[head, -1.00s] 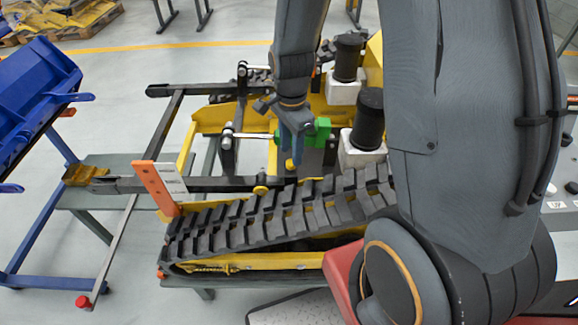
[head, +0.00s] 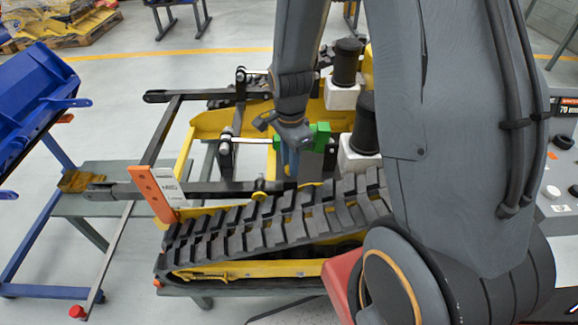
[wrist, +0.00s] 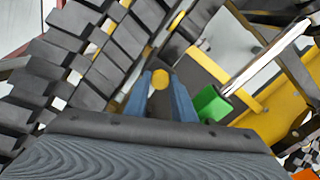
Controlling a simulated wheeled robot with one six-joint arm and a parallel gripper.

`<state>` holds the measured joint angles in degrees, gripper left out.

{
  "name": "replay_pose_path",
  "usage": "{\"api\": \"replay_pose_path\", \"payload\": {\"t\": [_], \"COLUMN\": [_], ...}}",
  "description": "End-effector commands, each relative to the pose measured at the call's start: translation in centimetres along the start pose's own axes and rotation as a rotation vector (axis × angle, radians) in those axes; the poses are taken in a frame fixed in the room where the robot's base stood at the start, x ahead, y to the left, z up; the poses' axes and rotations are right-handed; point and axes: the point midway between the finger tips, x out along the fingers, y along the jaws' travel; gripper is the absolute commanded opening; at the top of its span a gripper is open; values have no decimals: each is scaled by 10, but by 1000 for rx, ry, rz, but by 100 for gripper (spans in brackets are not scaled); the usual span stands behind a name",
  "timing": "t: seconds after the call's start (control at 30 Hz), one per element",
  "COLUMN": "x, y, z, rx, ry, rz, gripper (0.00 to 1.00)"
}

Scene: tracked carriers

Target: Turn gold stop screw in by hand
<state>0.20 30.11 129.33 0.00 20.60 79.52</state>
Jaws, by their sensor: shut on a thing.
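My gripper (head: 290,172) points down beside a green block (head: 320,135) on the yellow tracked carrier, behind the near black track. In the wrist view, its two blue fingers (wrist: 161,88) stand on either side of a round gold screw head (wrist: 160,78). They are shut on the gold stop screw. The green block (wrist: 211,103) lies just right of the fingers. In the head view I cannot clearly make out the screw at the fingertips. The screw's shaft is hidden from the wrist camera.
The black track (head: 280,220) runs close in front of my gripper. Black lever arms (head: 200,190) and an orange plate (head: 152,193) are to the left. Black cylinders (head: 363,122) stand close on the right. A blue bucket (head: 35,95) is at far left.

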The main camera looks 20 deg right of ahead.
Motion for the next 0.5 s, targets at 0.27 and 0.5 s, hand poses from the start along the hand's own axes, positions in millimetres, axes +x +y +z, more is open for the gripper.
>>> {"api": "replay_pose_path", "payload": {"t": [0.27,0.5], "x": [-2,-2], "y": [0,0], "z": [0,0], "rx": [335,644], "ry": [0,0], "rz": [-1,-1], "gripper": [7,7]}}
